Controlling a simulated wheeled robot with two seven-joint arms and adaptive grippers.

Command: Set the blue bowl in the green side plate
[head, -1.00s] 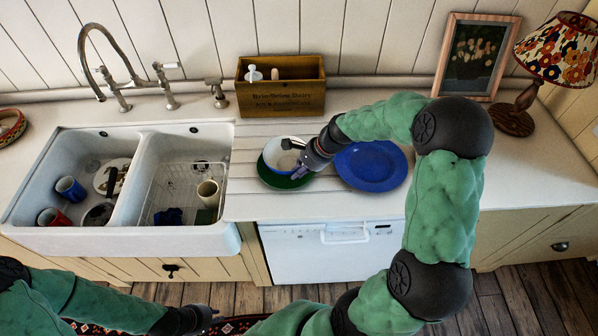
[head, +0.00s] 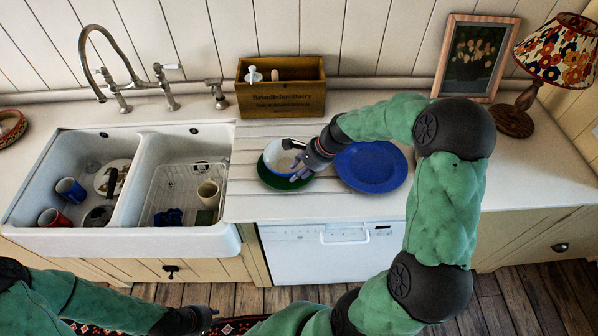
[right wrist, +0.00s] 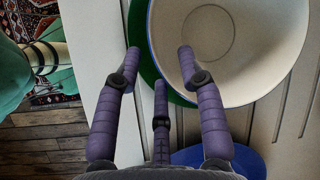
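The blue bowl (head: 276,153), pale inside with a blue rim, sits upright on the green side plate (head: 272,183), whose rim shows around its front and left. In the right wrist view the bowl (right wrist: 235,50) fills the top right, with part of the green plate (right wrist: 140,35) beside and under it. My right gripper (head: 292,157) is at the bowl's right side. In the wrist view its fingers (right wrist: 160,60) are spread, one over the bowl's inside and one outside the rim. My left gripper (head: 207,314) is low, in front of the cabinets; its fingers are too small to read.
A blue plate (head: 371,167) lies right of the green plate, under my right forearm. A wooden box (head: 281,98) stands behind. A double sink (head: 135,236) with dishes is on the left. A lamp (head: 515,120) and picture frame (head: 436,85) stand at right. The right counter is clear.

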